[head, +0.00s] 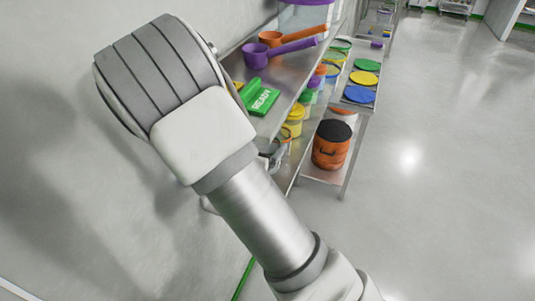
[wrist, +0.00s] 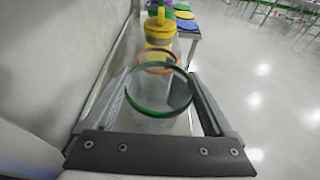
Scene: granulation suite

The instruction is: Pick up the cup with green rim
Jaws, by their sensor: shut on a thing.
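The cup with green rim (wrist: 158,103) is a clear, see-through cup in the middle of the wrist view, seen from above with its rim facing the camera. My gripper (wrist: 162,80) has one finger on each side of it and is shut on the cup. What lies under the cup is hard to make out, so I cannot tell whether it still rests on the shelf. In the head view my arm hides the gripper, and the cup cannot be made out clearly there.
An orange-rimmed cup (wrist: 158,56) stands just beyond the held cup, then a yellow container (wrist: 160,34). The upper shelf holds a green READY sign (head: 262,98), a purple scoop (head: 256,55) and an orange scoop (head: 272,39). An orange bucket (head: 331,152) stands lower. Open floor lies right.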

